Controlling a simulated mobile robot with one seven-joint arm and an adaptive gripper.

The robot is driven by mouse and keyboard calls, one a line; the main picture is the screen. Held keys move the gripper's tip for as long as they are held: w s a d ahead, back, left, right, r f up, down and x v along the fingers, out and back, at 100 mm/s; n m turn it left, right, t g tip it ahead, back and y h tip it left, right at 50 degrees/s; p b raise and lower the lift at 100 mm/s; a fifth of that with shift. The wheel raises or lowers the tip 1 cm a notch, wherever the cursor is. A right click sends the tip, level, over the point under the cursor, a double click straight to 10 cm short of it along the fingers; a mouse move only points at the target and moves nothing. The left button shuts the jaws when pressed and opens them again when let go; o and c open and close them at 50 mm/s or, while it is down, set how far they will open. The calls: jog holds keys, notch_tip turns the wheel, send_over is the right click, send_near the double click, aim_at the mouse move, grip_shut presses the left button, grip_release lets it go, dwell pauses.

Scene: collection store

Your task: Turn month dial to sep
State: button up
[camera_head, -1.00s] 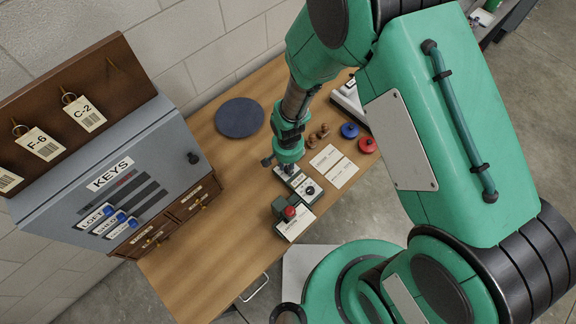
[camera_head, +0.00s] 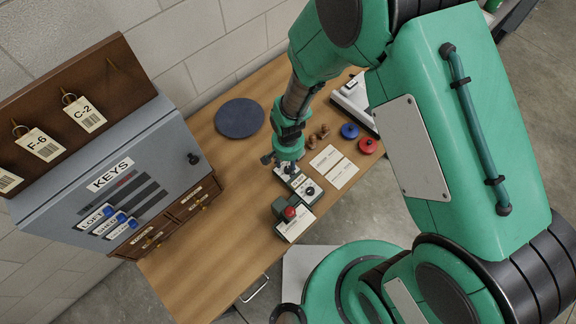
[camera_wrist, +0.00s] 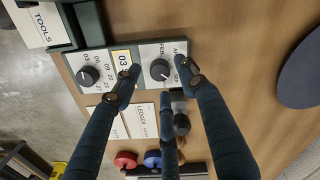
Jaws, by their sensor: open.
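The date device (camera_head: 299,184) is a small grey-green block on the wooden table. In the wrist view it carries two black knobs and a yellow window reading 03. The knob with letter marks, apparently the month dial (camera_wrist: 160,70), lies between the fingertips of my gripper (camera_wrist: 158,72). The fingers are open on either side of it; whether they touch it I cannot tell. The other knob (camera_wrist: 88,76) has numbers around it. The month dial's marks are partly hidden by a finger, so its setting is unreadable. In the head view my gripper (camera_head: 283,163) hides that end of the device.
Paper labels (camera_head: 334,167), a blue disc (camera_head: 349,131) and a red disc (camera_head: 367,146) lie to the right. A dark round mat (camera_head: 240,118) and the key cabinet (camera_head: 120,190) are left.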

notch_tip(320, 180, up, 10)
dwell(0.5)
dwell(0.5)
notch_tip(320, 180, up, 10)
jog(key=t, duration=0.1)
send_over(288, 168)
jog(key=w+d, duration=0.2)
jog(key=d, duration=0.2)
jog(key=s+d+r+t+b, duration=0.1)
jog(key=d+r, duration=0.2)
jog(key=r, duration=0.3)
jog(key=s+d+r+t, duration=0.1)
jog(key=d+r, duration=0.3)
jog(key=r, duration=0.1)
jog(key=s+d+r+n+t+b, duration=0.1)
jog(key=s+d+r+t, duration=0.1)
jog(key=s+d+r, duration=0.9)
notch_tip(288, 168, up, 4)
jog(key=s, duration=0.2)
jog(key=shift+s+r+t, duration=0.2)
jog(key=shift+s+t, duration=0.1)
jog(key=shift+s, duration=0.05)
